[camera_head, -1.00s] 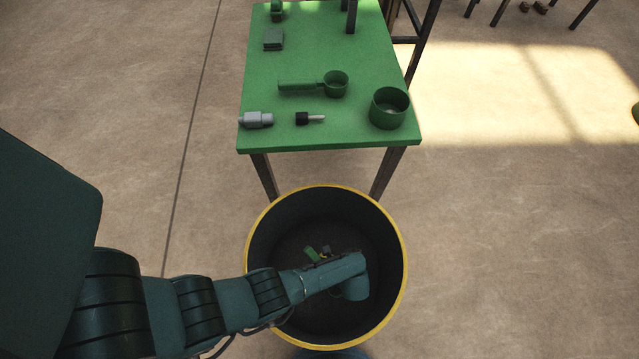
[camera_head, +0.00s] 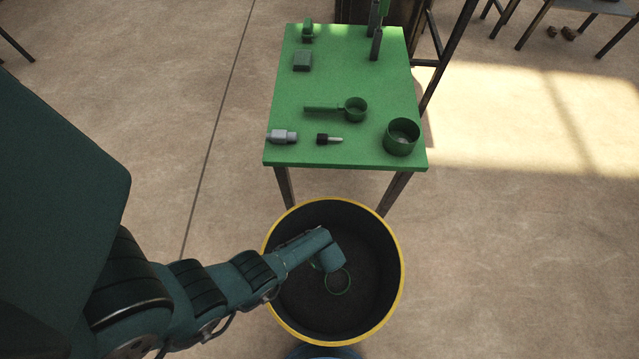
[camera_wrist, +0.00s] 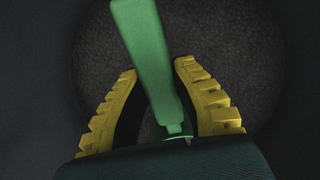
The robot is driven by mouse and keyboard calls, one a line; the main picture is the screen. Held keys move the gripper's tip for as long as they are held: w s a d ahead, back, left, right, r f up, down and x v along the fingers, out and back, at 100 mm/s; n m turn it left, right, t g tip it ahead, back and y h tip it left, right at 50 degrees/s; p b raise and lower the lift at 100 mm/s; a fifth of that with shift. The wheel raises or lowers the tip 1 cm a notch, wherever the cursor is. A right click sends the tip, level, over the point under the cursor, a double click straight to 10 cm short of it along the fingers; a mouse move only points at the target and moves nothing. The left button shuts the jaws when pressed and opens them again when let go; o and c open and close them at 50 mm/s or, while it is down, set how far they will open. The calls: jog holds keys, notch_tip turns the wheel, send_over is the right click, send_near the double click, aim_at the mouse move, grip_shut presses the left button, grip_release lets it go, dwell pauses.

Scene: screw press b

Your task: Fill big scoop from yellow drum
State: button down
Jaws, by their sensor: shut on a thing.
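The yellow drum (camera_head: 402,268), dark inside with a yellow rim, stands in front of the table. My arm reaches over its left rim, and my wrist is inside it. The big scoop's round green rim (camera_head: 338,281) shows just below my wrist in the drum, facing up. What fills the cup is too dark to tell. In the wrist view, my gripper (camera_wrist: 155,72) has its yellow ridged fingers on either side of the scoop's green handle (camera_wrist: 150,60), shut on it. The scoop's cup is mostly hidden there. Grey granular material (camera_wrist: 235,50) lies beyond the fingers.
A green table (camera_head: 345,75) stands behind the drum. On it are a smaller green scoop (camera_head: 354,109), a green pot (camera_head: 401,137), a grey fitting (camera_head: 283,136), a black-and-silver piece (camera_head: 328,139) and a grey block (camera_head: 303,61). The floor left of the table is clear.

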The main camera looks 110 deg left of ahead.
notch_tip(320, 180, up, 29)
jog(key=s+a+p, duration=0.1)
jog(key=p, duration=2.6)
jog(key=shift+s+f+p, duration=0.2)
jog(key=shift+s+p, duration=0.05)
jog(key=shift+p, duration=0.1)
